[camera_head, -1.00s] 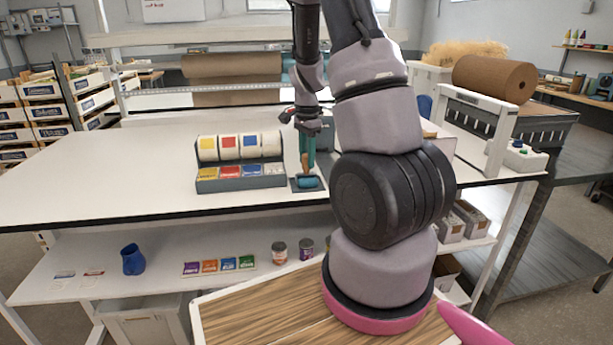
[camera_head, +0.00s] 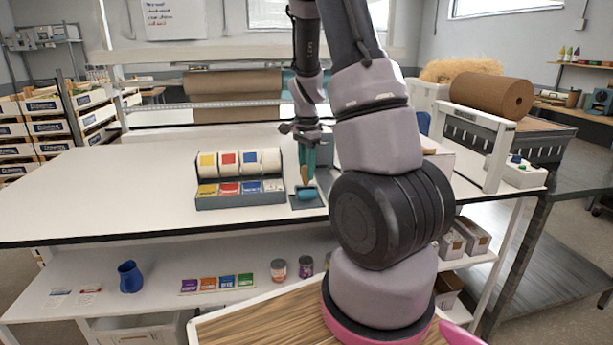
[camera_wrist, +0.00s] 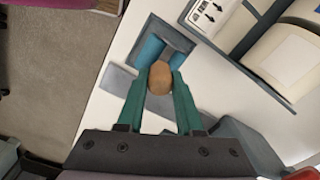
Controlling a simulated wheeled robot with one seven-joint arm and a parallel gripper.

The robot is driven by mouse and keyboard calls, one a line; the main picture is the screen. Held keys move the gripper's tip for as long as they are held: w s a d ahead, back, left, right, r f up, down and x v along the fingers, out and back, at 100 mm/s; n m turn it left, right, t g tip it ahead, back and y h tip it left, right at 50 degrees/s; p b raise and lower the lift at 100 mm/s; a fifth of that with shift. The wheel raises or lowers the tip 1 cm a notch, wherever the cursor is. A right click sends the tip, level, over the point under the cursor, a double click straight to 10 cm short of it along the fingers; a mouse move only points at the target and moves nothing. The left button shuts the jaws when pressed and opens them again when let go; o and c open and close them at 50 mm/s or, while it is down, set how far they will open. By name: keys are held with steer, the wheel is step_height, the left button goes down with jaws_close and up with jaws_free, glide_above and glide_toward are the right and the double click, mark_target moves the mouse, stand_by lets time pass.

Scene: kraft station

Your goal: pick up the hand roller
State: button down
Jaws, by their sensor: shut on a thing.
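The hand roller (camera_head: 307,194) has a blue cylinder and a tan wooden handle that stands up from it. It is over a small dark tray (camera_head: 308,203) on the white table, right of the label-roll holder. In the wrist view, the blue roller (camera_wrist: 152,50) shows against the grey tray (camera_wrist: 181,40), beyond the rounded end of the wooden handle (camera_wrist: 160,78). My gripper (camera_head: 309,172) has green fingers shut on the handle from above. In the wrist view, the gripper (camera_wrist: 160,92) has a finger on each side of the handle. I cannot tell whether the roller touches the tray.
The holder (camera_head: 240,196) with several label rolls and colored cards stands close left of the roller. A grey box-like object (camera_wrist: 247,145) is near the gripper in the wrist view. The left part of the white tabletop (camera_head: 100,195) is clear. A brown paper roll (camera_head: 490,95) lies at right.

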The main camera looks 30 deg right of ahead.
step_height(320, 180, up, 16)
steer(key=shift+r, duration=0.15)
stand_by(0.3)
steer(key=c, duration=1.3)
jaws_free()
jaws_close()
steer(key=shift+d, duration=0.1)
